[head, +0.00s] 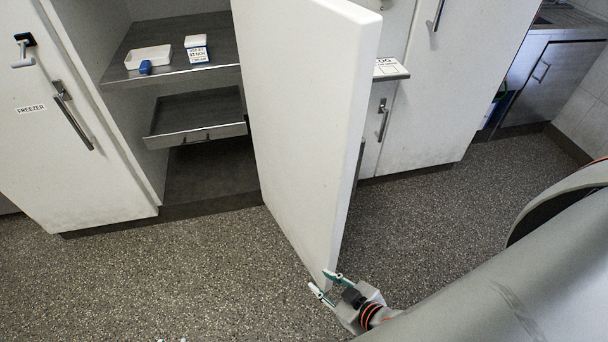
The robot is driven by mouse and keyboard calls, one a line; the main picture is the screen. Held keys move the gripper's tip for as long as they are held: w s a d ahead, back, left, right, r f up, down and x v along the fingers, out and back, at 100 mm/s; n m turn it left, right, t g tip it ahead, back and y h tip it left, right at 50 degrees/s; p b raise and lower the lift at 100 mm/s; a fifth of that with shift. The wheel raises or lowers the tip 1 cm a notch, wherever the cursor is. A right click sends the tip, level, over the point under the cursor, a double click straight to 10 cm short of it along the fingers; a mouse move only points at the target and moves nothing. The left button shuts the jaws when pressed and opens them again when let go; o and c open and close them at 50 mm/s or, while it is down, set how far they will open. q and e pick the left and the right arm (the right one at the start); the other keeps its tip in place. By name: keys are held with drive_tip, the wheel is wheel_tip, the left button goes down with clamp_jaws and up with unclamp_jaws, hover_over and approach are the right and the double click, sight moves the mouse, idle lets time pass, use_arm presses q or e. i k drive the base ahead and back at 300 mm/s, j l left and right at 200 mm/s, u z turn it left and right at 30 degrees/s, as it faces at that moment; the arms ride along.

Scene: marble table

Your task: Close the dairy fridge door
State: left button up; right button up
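The white fridge door (300,110) stands wide open, jutting out from the open cabinet (205,185) towards me. No label naming it as dairy is readable. A dark handle (358,165) shows partly on its right side. My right gripper (327,284) is at the low free corner of the door, with its two teal-and-white fingers apart and nothing seen held between them. The fingertips overlap the door's corner in the picture; I cannot tell whether they touch it.
Inside the cabinet are a shelf (115,72) with a white tray (148,57) and a small labelled box (197,48), and a lower drawer tray (197,133). A closed freezer door (30,150) is at left, closed white cabinets (455,90) at right. The speckled floor (190,270) is clear.

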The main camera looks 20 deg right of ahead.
sight(307, 66)
drive_tip(key=k+l+u, duration=0.1)
drive_tip(key=l, duration=0.2)
drive_tip(key=k+l, duration=0.1)
drive_tip(key=l, duration=0.2)
drive_tip(key=k+l+u, duration=0.15)
drive_tip(key=l, duration=0.15)
drive_tip(key=i+l+u, duration=0.1)
drive_tip(key=l, duration=0.4)
drive_tip(key=l+u, duration=0.15)
drive_tip(key=l, duration=0.3)
drive_tip(key=i+l, duration=0.15)
drive_tip(key=l, duration=0.15)
drive_tip(key=i+l, duration=0.2)
drive_tip(key=i+l+u, duration=0.1)
drive_tip(key=l, duration=0.25)
drive_tip(key=k+l, duration=0.1)
drive_tip(key=k, duration=0.45)
